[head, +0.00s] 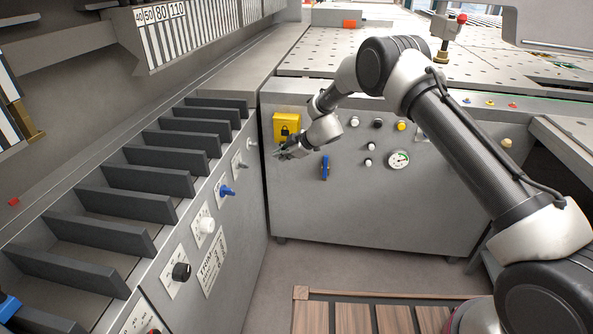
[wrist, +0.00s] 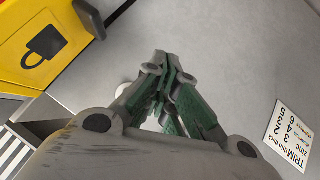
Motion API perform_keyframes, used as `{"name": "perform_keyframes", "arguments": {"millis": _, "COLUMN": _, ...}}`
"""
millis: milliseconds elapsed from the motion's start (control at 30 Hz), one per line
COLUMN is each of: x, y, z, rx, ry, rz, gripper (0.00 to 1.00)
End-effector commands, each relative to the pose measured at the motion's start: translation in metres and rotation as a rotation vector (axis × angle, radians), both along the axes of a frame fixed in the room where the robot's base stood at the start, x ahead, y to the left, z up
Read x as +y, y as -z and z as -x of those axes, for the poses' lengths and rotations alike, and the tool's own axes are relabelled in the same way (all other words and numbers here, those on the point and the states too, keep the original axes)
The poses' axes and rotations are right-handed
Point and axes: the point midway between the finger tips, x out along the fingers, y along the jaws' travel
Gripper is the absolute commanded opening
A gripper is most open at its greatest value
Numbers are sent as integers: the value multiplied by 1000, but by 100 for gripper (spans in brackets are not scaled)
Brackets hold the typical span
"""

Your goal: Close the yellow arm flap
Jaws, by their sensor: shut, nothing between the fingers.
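The yellow flap (head: 287,126) with a black padlock symbol is on the upper left of the grey front panel at the back. It also shows at the upper left of the wrist view (wrist: 68,22), partly cut off by the frame edge. I cannot tell how far it stands open. My gripper (head: 281,153) is just below the flap in the head view, near the corner between the two machine fronts. In the wrist view my gripper (wrist: 166,60) has its fingers together with nothing between them, to the right of the flap and apart from it in the picture.
A blue lever (head: 325,167), several knobs and a gauge (head: 398,159) sit right of the flap. The left machine front carries a blue knob (head: 227,191), a white knob (head: 207,225) and a black knob (head: 181,271). The floor (head: 330,262) between is clear; slatted wood lies nearer.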

Motion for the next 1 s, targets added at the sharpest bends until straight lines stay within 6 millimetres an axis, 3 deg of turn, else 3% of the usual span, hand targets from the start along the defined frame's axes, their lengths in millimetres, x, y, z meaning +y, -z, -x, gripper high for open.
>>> {"name": "perform_keyframes", "arguments": {"millis": 600, "x": -55, "y": 0, "z": 62, "rx": 1, "ry": 3, "rz": 0, "gripper": 0}}
{"name": "perform_keyframes", "arguments": {"millis": 1000, "x": -61, "y": 0, "z": 70, "rx": -1, "ry": 2, "rz": 0, "gripper": 0}}
